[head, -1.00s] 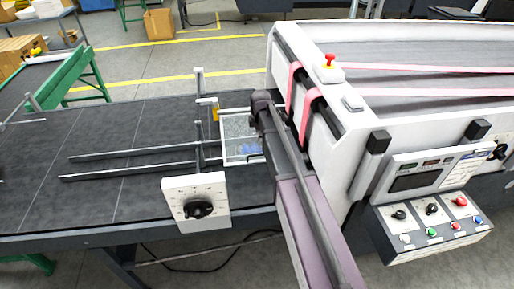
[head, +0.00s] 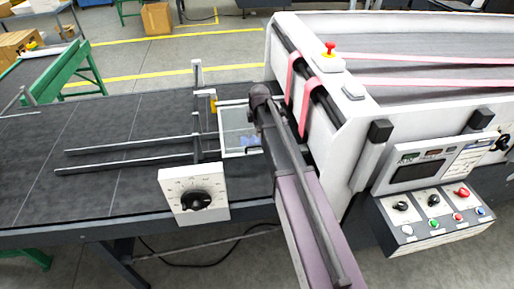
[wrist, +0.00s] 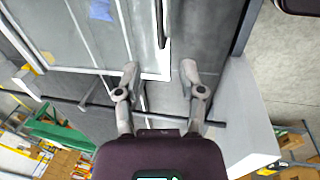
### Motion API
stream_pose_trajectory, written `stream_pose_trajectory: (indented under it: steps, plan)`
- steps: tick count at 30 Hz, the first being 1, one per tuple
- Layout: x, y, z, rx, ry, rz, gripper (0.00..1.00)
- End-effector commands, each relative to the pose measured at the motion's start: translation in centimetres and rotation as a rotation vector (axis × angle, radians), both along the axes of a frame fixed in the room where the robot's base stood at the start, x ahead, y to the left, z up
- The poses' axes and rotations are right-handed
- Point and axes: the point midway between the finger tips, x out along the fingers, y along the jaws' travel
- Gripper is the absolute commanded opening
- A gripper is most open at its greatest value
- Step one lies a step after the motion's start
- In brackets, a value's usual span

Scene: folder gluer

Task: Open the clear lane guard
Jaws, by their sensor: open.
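The clear lane guard (head: 222,135) is a see-through pane in a pale frame, lying over the dark table beside the machine's infeed. My arm hides its right part in the head view. In the wrist view its white frame (wrist: 100,71) crosses the upper part, with a corner between or just beyond my fingertips. My gripper (wrist: 160,78) is open, with one finger on each side of that corner. Whether a finger touches the frame cannot be told. In the head view my fingers are hidden behind the arm.
The white machine (head: 345,150) with pink belts stands close on the right. A box with a black dial (head: 195,200) sits at the table's front edge. Two metal rails (head: 125,160) lie left of the guard.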

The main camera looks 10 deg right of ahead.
Motion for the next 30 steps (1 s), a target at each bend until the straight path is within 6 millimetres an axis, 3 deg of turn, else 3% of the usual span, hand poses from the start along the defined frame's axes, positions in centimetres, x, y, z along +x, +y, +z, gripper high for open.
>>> stream_pose_trajectory:
  steps: [30]
  plan:
    - [1.6,0.2,-8.4,0.000,0.000,0.002,0.51]
